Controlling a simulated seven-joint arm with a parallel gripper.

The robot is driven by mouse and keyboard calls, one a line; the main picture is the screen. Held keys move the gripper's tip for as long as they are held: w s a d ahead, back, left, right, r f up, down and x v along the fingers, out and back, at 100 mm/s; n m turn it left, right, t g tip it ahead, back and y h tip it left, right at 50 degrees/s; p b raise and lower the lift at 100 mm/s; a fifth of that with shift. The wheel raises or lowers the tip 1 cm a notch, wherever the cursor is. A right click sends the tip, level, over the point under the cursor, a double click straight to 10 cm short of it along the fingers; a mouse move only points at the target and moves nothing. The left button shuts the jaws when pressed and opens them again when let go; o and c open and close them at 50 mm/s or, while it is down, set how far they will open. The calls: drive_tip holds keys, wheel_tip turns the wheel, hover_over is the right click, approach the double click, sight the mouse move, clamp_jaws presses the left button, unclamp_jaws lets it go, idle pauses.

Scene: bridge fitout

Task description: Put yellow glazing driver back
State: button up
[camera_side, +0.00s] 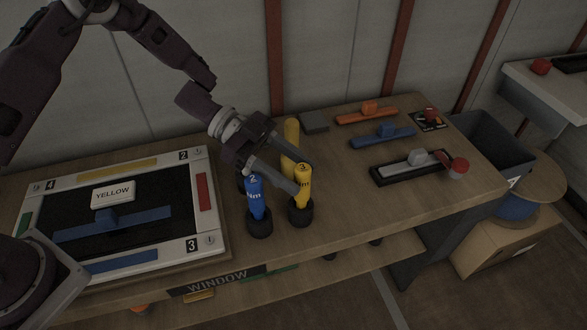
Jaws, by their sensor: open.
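A yellow driver (302,189) marked 3 stands upright in a round black holder (300,214) on the bench. My gripper (299,178) is open, with its fingers reaching down from the upper left to the yellow driver's upper part. One finger covers part of its left side; whether the fingers touch it I cannot tell. A blue driver (254,192) marked 2 stands in a similar black holder (259,224) just left of it. Another yellow upright piece (291,133) shows behind the gripper, its lower part hidden by the fingers.
A white window frame (218,238) with a YELLOW card (112,194) and a blue suction-bar-like piece (112,224) lies at left. Bench between is clear.

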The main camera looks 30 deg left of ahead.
drive_tip(key=v, duration=1.2)
drive_tip(key=shift+r, duration=0.2)
